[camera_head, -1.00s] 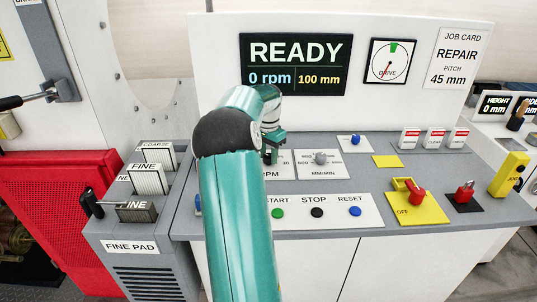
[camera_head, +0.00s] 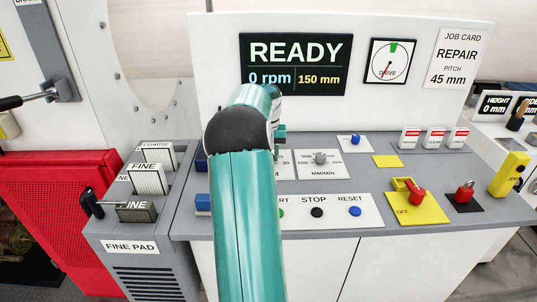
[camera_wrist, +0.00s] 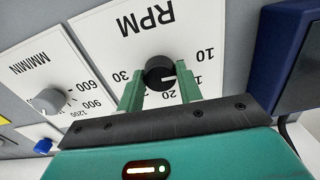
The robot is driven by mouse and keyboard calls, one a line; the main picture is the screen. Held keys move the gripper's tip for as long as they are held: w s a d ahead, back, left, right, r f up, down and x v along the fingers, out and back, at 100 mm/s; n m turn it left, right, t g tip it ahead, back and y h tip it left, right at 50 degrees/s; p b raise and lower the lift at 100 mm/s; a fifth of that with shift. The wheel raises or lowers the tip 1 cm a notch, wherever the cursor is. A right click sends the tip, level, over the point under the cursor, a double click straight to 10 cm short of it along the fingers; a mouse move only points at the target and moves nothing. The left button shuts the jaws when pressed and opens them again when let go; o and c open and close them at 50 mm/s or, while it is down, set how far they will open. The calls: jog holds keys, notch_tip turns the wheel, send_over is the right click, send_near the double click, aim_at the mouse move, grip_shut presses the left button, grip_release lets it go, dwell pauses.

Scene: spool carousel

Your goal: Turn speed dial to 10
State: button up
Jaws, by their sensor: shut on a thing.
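The speed dial is a black knob (camera_wrist: 157,66) on a white RPM plate (camera_wrist: 110,30) with marks 10, 20 and 30, upside down in the wrist view. My gripper (camera_wrist: 160,80) has its two green fingers on either side of the knob, shut on it. The display (camera_head: 294,65) reads READY, 0 rpm, 150 mm.
The MM/MIN plate with a grey knob (camera_head: 320,158) is beside the RPM plate. A dark blue block (camera_wrist: 300,65) stands close to the fingers in the wrist view. STOP (camera_head: 317,212) and RESET (camera_head: 355,211) buttons lie in front. A red switch (camera_head: 417,197) is further right.

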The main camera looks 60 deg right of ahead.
jog(key=shift+r+n, duration=0.1)
jog(key=shift+n, duration=0.3)
jog(key=o, duration=1)
notch_tip(320, 180, up, 14)
jog(key=shift+f, duration=0.15)
dwell(0.4)
